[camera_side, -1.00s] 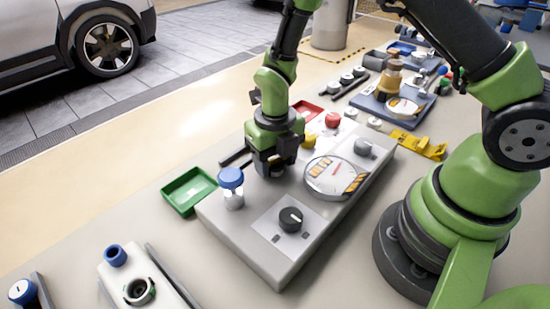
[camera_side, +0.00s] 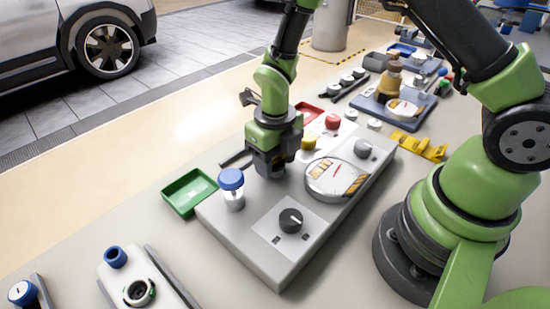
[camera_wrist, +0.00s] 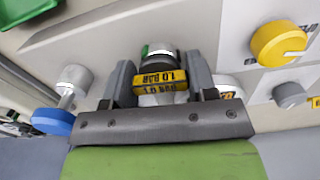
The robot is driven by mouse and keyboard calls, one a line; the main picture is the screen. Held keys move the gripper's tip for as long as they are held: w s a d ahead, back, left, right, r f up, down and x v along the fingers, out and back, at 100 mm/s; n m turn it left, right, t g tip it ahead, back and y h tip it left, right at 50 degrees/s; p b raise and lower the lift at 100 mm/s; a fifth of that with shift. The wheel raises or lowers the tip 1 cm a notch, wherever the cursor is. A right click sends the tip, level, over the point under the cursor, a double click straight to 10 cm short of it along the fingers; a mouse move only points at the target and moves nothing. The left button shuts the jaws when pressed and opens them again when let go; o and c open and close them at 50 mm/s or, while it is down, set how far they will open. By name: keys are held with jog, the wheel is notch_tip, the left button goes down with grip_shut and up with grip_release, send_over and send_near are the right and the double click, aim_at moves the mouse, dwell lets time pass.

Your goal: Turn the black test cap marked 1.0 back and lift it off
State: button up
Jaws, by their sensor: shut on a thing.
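The black test cap (camera_wrist: 158,61), with a yellow label reading 1.0 BAR, sits between my two fingers in the wrist view. My gripper (camera_wrist: 161,80) is shut on it. In the side view my gripper (camera_side: 271,170) points down at the grey panel box (camera_side: 245,240), between the blue-topped valve and the round gauge. There the cap is hidden by my fingers, and I cannot tell whether it is seated or raised.
The blue-topped valve (camera_side: 231,180) stands close on the left. The round gauge (camera_side: 336,178) and a yellow knob (camera_side: 308,143) are close on the right. A black knob (camera_side: 291,220) is in front. A green tray (camera_side: 189,193) lies left of the box.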

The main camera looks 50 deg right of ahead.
jog(key=shift+r, duration=2.15)
